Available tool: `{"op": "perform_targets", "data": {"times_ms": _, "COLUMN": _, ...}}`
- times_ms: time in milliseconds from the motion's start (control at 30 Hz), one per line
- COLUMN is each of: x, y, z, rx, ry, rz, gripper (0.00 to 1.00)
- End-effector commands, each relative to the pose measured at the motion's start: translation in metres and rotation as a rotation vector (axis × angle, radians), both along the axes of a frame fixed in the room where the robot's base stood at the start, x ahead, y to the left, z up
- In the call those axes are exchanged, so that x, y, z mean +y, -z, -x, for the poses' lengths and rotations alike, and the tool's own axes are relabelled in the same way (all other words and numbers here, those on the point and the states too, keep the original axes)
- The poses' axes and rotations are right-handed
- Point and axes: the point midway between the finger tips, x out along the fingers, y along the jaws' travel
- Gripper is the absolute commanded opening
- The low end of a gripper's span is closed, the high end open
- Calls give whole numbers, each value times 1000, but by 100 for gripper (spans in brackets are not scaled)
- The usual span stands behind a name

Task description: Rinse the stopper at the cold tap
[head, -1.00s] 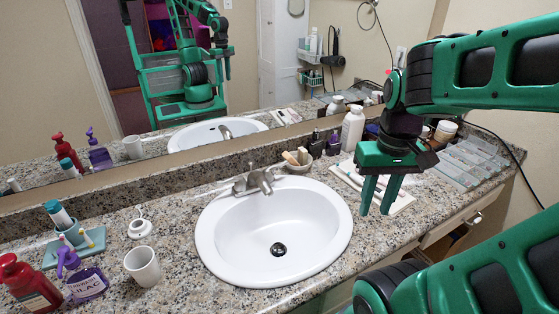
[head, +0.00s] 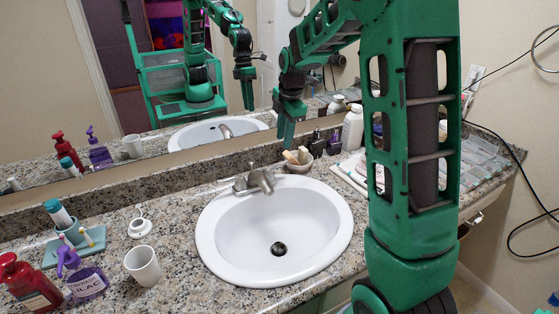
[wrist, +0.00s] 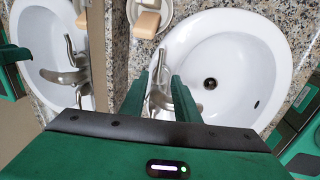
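A white round piece with a small knob, apparently the stopper (head: 140,228), lies on the counter left of the sink. The metal tap (head: 262,181) stands at the back rim of the white sink (head: 207,243); a lever sticks out to its left. I cannot tell which lever is cold, and no water shows. My gripper (head: 285,135) hangs above and behind the tap, close to the mirror, fingers down. In the wrist view my gripper (wrist: 160,98) is open and empty; the tap (wrist: 158,97) shows between and below its fingers, apart from them as far as I can tell.
A white cup (head: 143,265), a purple pump bottle (head: 85,280) and a red bottle (head: 28,286) stand at left. The mirror (head: 110,60) bounds the counter's back.

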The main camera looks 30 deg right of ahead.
Motion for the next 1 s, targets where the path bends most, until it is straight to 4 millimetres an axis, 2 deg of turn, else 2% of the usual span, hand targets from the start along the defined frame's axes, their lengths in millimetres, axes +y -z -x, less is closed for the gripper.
{"op": "perform_targets", "data": {"times_ms": 167, "x": 0, "y": 19, "z": -4, "rx": 3, "ry": -5, "rz": 0, "gripper": 29}}
{"op": "perform_targets", "data": {"times_ms": 400, "x": -1, "y": 62, "z": -11, "rx": 4, "ry": -2, "rz": 0, "gripper": 29}}
{"op": "perform_targets", "data": {"times_ms": 600, "x": -1, "y": 89, "z": -17, "rx": 2, "ry": -1, "rz": 1, "gripper": 29}}
{"op": "perform_targets", "data": {"times_ms": 800, "x": -2, "y": 102, "z": -20, "rx": 0, "ry": -1, "rz": 1, "gripper": 29}}
{"op": "perform_targets", "data": {"times_ms": 1000, "x": -2, "y": 104, "z": -20, "rx": -1, "ry": 0, "rz": 1, "gripper": 29}}
